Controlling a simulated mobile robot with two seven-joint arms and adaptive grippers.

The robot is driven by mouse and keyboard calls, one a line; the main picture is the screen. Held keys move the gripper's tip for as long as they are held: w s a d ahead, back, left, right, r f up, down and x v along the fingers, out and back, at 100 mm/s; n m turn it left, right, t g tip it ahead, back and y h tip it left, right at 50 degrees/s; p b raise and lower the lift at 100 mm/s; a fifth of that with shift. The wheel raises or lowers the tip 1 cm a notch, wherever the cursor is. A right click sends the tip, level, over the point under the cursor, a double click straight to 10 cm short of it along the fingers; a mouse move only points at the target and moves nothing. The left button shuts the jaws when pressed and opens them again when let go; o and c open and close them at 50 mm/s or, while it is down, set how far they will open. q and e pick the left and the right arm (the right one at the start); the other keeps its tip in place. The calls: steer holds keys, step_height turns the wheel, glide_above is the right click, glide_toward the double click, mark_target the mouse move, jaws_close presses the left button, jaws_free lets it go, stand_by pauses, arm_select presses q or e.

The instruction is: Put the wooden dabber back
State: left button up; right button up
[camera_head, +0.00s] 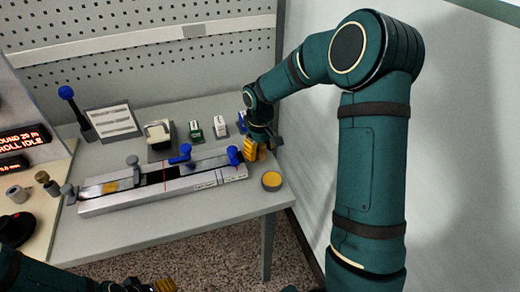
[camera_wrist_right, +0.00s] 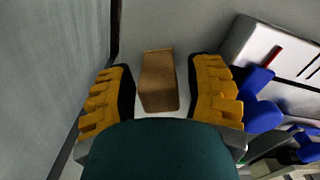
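The wooden dabber, a brown block (camera_wrist_right: 158,82), stands between the two yellow-padded fingers of my right gripper (camera_wrist_right: 162,92) in the right wrist view. Gaps show on both sides of it, so the gripper is open around it and not clamped. In the head view my right gripper (camera_head: 255,150) is at the right end of the table, beside the end of the long metal rail, and mostly hides the dabber. My left gripper (camera_head: 150,286) is only partly in view at the bottom edge; its fingertips are cut off.
A long metal rail (camera_head: 212,181) with blue-knobbed clamps lies along the table. A round tin with a yellow top (camera_head: 272,181) stands near the right front corner. Small label cards (camera_head: 220,127), a tilted sign (camera_head: 112,122) and a pegboard (camera_head: 150,62) are behind. A wall is close on the right.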

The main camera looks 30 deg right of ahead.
step_height(320, 180, up, 12)
steer(key=p, duration=0.3)
steer(key=shift+r, duration=0.2)
stand_by(0.4)
